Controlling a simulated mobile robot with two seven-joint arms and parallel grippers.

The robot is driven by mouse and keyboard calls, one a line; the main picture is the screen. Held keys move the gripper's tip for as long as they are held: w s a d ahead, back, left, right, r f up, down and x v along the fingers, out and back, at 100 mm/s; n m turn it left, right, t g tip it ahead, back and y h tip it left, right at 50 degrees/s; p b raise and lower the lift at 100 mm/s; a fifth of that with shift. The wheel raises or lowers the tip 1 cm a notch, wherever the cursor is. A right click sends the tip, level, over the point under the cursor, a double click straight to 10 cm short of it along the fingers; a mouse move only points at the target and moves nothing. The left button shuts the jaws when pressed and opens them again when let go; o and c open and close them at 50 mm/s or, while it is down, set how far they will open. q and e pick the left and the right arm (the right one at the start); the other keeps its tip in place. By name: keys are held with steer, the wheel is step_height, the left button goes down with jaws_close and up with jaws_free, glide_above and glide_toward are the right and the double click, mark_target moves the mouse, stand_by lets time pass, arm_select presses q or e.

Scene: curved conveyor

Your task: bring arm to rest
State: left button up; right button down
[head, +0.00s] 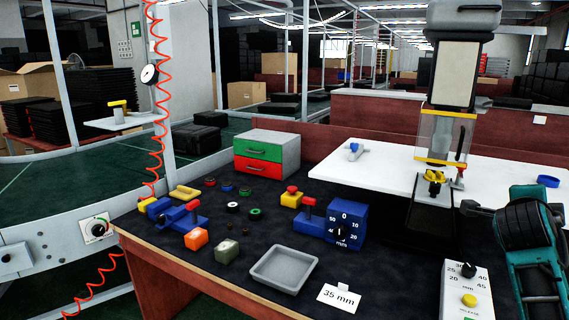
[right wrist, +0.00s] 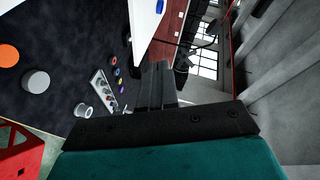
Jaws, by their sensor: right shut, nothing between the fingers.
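My right arm, teal and black, stands at the right edge of the head view, over the right end of the dark bench. My right gripper (right wrist: 156,72) shows in the right wrist view as two dark fingers pressed together with nothing between them. In the head view its fingers cannot be made out clearly. My left arm and gripper are not in view.
The bench holds a grey tray (head: 283,270), a 35 mm card (head: 340,298), a blue dial box (head: 346,224), a drawer box (head: 267,153) and a control box with a yellow button (head: 466,290). A press (head: 447,130) stands left of my right arm. A white board (head: 385,180) lies behind.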

steer(key=s+d+r+h, duration=0.3)
steer(key=d+r, duration=0.4)
steer(key=w+a+f+n+t+y, duration=0.1)
steer(key=a+f+n+t+y, duration=0.2)
steer(key=f+n, duration=0.5)
steer(key=w+a+f+n+y, duration=0.1)
steer(key=a+f+n+y, duration=0.2)
steer(key=a+f+n, duration=0.45)
steer(key=s+a+f+n+y, duration=0.3)
steer(key=f+n, duration=0.1)
steer(key=f, duration=0.4)
steer(key=s+a+f+n+y, duration=0.3)
steer(key=f+n, duration=0.1)
steer(key=f, duration=0.5)
steer(key=s+a+f+n+g+y, duration=0.3)
steer(key=s+a+f+n+y, duration=0.2)
steer(key=s+a+f+n, duration=0.6)
steer(key=s+a+m+t, duration=0.1)
steer(key=s+a+m, duration=0.2)
steer(key=a+m, duration=0.5)
steer(key=shift+a+f, duration=0.15)
steer(key=shift+a, duration=0.55)
